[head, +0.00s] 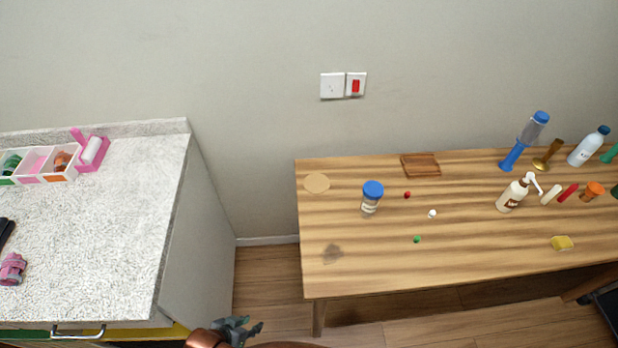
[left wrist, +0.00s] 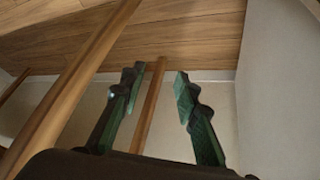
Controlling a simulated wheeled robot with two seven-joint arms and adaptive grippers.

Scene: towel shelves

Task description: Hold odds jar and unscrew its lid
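The odds jar (head: 371,203) stands upright on the wooden table, a small clear jar with a pale label and a blue lid (head: 373,189). The lid sits on top of the jar. My left gripper (head: 252,328) is low at the bottom of the head view, in front of the gap between counter and table, well apart from the jar. In the left wrist view the left gripper (left wrist: 158,85) has its two green fingers spread, with nothing between them. My right gripper is in neither view.
Small red (head: 407,195), white (head: 432,213) and green (head: 417,239) pieces lie right of the jar. A round tan disc (head: 317,182) and a brown wooden board (head: 420,165) lie behind. A pump bottle (head: 512,195) stands farther right. The speckled counter (head: 130,230) is at left.

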